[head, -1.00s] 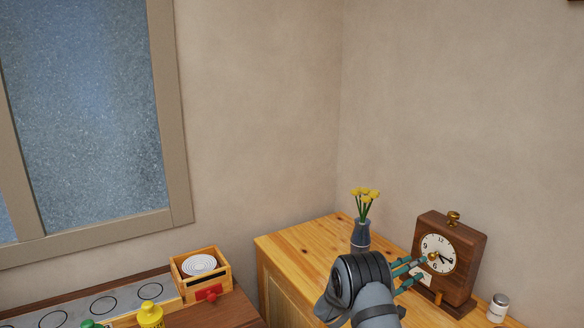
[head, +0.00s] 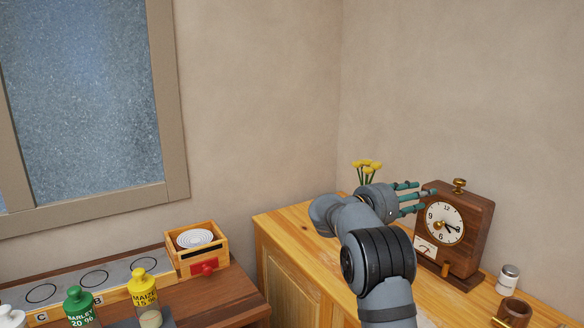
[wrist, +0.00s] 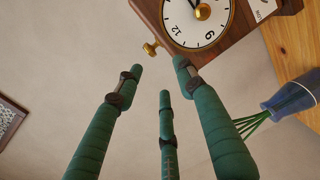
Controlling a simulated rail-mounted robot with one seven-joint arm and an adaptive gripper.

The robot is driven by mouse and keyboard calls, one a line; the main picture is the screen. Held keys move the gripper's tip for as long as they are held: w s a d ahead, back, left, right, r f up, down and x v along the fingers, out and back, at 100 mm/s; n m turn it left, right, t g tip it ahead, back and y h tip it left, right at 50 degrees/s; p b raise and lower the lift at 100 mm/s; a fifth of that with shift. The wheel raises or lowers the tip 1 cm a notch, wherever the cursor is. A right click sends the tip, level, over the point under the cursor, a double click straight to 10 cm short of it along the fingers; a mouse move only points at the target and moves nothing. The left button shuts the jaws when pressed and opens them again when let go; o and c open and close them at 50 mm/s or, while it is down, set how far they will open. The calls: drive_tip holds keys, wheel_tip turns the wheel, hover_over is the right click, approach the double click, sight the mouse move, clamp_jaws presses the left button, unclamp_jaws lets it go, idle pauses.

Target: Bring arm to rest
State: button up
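My gripper (head: 424,195) has three teal fingers and is raised beside the upper left of the wooden clock (head: 480,213) in the head view. In the wrist view the gripper (wrist: 160,76) has its fingers spread, with only wall between them. The clock (wrist: 202,28) is upside down at the top of that view, beyond the fingertips. Its white dial and brass knobs show. Whether a fingertip touches the clock cannot be told. My forearm hides part of the cabinet top.
A vase (wrist: 292,97) with yellow flowers (head: 367,167) stands behind my arm, mostly hidden in the head view. A white-capped jar (head: 508,279) and brown mug (head: 513,312) stand right of the clock. On the left are a wooden box (head: 197,251) and bottles (head: 143,294).

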drive_tip(key=s+a+f+m+b, duration=0.1)
drive_tip(key=f+b, duration=0.4)
drive_tip(key=b, duration=0.6)
drive_tip(key=s+a+f+m+t+b, duration=0.1)
drive_tip(key=f+b, duration=0.4)
drive_tip(key=b, duration=0.6)
drive_tip(key=shift+s+a+f+m+b, duration=0.4)
drive_tip(key=shift+s+a+m, duration=0.1)
drive_tip(key=shift+s+a, duration=0.5)
drive_tip(key=shift+s+d, duration=0.1)
